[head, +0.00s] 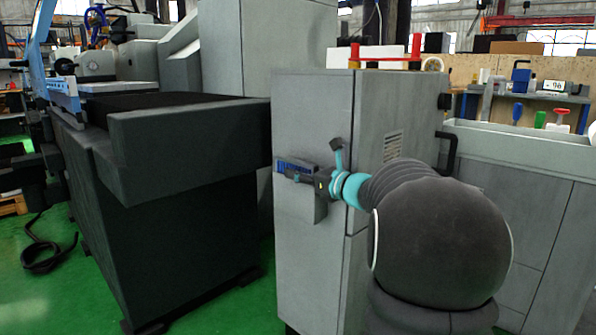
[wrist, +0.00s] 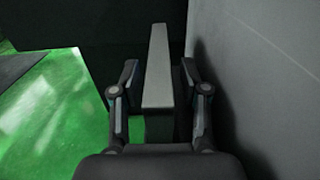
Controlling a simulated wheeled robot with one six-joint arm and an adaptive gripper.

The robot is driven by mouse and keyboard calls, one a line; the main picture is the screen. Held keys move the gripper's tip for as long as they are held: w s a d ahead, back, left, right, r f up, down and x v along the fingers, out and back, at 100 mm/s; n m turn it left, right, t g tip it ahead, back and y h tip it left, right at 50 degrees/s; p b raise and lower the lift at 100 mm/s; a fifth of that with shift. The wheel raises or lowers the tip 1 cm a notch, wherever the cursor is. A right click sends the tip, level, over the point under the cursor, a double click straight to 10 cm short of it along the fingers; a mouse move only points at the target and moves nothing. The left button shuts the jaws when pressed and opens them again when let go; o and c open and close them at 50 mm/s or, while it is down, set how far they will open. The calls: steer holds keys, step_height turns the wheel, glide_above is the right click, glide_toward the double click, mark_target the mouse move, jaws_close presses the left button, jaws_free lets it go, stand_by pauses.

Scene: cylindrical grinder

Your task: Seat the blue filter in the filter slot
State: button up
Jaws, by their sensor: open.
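The blue filter (head: 293,165) shows in the head view as a small blue block with dark edges at the grey cabinet's front face. My gripper (head: 300,179) is right at it, partly covering its lower right side. In the wrist view, my gripper (wrist: 159,75) is open, with one finger on each side of a long grey bar (wrist: 158,60). I cannot tell whether this bar is the filter's edge. Dark gaps show beside the bar. The filter slot cannot be made out, and how deep the filter sits cannot be told.
The grey cabinet (head: 310,255) stands in front of my arm; a grey wall (wrist: 265,70) runs close along the right in the wrist view. The dark machine bed (head: 180,150) is at left. Green floor (head: 60,290) is open at lower left, with a black hose (head: 45,262).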

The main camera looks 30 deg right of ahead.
steer(key=v, duration=1.1)
steer(key=shift+r, duration=0.2)
steer(key=shift+s, duration=0.1)
steer(key=s+a+f+n+g+h+p, duration=0.1)
steer(key=s+a+f+n+g, duration=0.4)
steer(key=f+n, duration=0.25)
steer(key=s+a+f+n+g+h+p, duration=0.1)
steer(key=s+a+f+n+g, duration=0.35)
steer(key=f+n, duration=0.3)
steer(key=s+a+r+n+g+h+p, duration=0.2)
steer(key=s+a+n+g+h+p, duration=0.4)
steer(key=s+n, duration=0.65)
steer(key=s+a+r+n+t+y+p, duration=0.1)
steer(key=s+a+r+n+t+p, duration=0.1)
steer(key=a+r, duration=0.4)
steer(key=shift+s+a+n+t+y+p, duration=0.4)
steer(key=shift+s+a+n+t, duration=0.45)
steer(key=shift+a+n+t, duration=0.35)
